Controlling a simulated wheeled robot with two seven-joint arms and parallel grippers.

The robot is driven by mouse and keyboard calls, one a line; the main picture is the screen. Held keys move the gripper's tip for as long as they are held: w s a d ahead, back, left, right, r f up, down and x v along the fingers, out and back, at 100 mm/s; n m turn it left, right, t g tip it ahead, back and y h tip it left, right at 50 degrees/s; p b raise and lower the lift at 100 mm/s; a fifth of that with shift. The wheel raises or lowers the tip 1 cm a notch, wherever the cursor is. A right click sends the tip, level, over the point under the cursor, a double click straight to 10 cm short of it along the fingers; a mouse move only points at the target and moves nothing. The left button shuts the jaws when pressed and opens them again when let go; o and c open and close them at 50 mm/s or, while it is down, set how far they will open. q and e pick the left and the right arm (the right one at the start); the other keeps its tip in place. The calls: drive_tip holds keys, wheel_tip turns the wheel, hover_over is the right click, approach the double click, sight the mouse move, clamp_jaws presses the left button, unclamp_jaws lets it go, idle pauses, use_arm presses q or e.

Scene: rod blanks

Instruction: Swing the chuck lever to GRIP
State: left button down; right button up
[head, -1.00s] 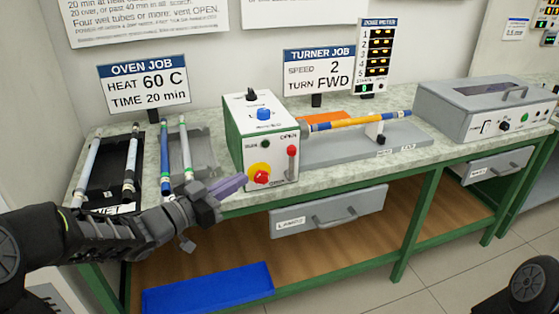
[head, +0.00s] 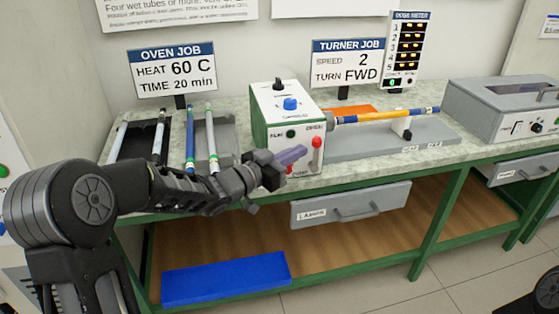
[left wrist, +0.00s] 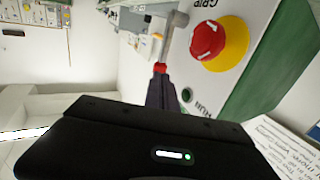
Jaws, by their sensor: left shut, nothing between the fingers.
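The chuck lever (head: 317,142) is on the front of the white and green turner box (head: 285,160). Its red knob is up beside the OPEN label. In the left wrist view the red knob (left wrist: 160,67) is just beyond my fingertips, with the grey lever arm running away from it towards the GRIP label (left wrist: 207,4). My left gripper (head: 296,154) is shut and empty, its purple fingers close in front of the box, just left of and below the knob. I cannot tell whether they touch it. My right gripper is out of view.
The stop button (left wrist: 207,40) on its yellow base is close beside the lever. A blue and yellow rod (head: 385,116) runs right from the box. Racks with tubes (head: 215,160) stand left on the bench. A drawer (head: 350,205) is below.

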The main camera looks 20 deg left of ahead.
sight(314, 144)
use_arm(q)
drive_tip(key=shift+x, duration=1.45)
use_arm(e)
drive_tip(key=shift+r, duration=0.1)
use_arm(q)
drive_tip(key=shift+r, duration=0.1)
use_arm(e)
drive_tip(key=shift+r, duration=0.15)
